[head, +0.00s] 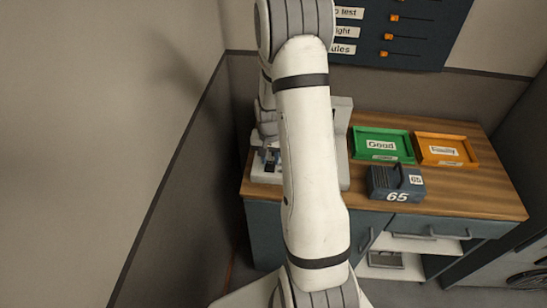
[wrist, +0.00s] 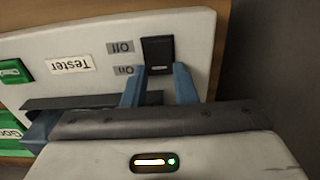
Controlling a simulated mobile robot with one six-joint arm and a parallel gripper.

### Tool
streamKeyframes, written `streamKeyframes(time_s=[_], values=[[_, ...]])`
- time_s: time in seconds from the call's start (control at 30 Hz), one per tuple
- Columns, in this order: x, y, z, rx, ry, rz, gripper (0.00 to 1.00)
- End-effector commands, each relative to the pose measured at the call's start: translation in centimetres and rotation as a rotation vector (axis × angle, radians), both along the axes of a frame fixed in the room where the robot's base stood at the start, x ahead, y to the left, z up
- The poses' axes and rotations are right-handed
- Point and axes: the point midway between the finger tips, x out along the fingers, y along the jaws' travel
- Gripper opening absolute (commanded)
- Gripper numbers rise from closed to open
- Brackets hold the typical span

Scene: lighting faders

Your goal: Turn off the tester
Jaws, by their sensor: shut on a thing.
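The white tester (wrist: 95,45) fills much of the wrist view, where its label reads upside down. Its black switch (wrist: 157,50) stands beside the Off label (wrist: 120,47) and the On label (wrist: 124,71). My gripper (wrist: 156,77) has one blue finger on each side of the switch's end near On, closed on it. In the head view, the tester (head: 342,115) is partly hidden behind my arm, and my gripper (head: 270,158) shows low at its left side. The switch is hidden there.
A green "Good" tray (head: 382,134) and an orange tray (head: 442,137) sit on the wooden desk (head: 460,202). A dark block marked 65 (head: 396,184) lies in front of them. A panel of orange sliders (head: 415,30) hangs behind. A grey wall stands close at left.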

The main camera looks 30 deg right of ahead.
Motion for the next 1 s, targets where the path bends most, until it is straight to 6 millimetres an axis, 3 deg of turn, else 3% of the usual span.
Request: streamKeyframes(time_s=[0.4,0.87,0.9,1.0], values=[[-0.47,0.16,-0.27,-0.109,-0.164,0.001,0.03],[-0.59,0.17,0.3,-0.123,-0.185,-0.003,0.03],[-0.59,0.16,0.3,-0.123,-0.185,-0.003,0.27],[-0.58,0.18,0.29,-0.123,-0.185,-0.003,0.35]])
